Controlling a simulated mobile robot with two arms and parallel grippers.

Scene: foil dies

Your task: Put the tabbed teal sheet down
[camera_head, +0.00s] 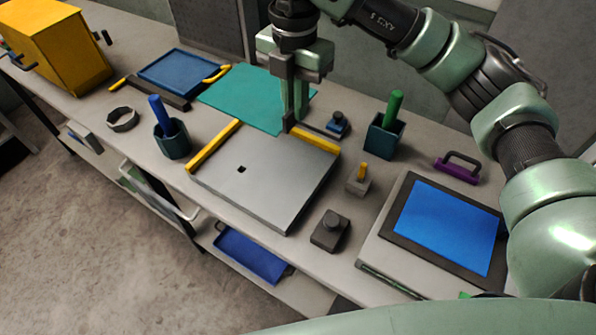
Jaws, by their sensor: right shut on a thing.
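The teal sheet (240,97) lies flat, on or just above the back of the bench, behind the grey plate. I cannot tell whether it touches the bench. My right gripper (293,117) points down at the sheet's front right part and is shut on it. The fingers hide the gripped part, so I cannot make out the tab. My left gripper is out of view.
A grey plate (262,182) with yellow side bars stands in front. A blue tray (178,72) is left of the sheet, a dark green cup (383,138) to the right. A blue-topped panel (446,226) and small blocks fill the right side.

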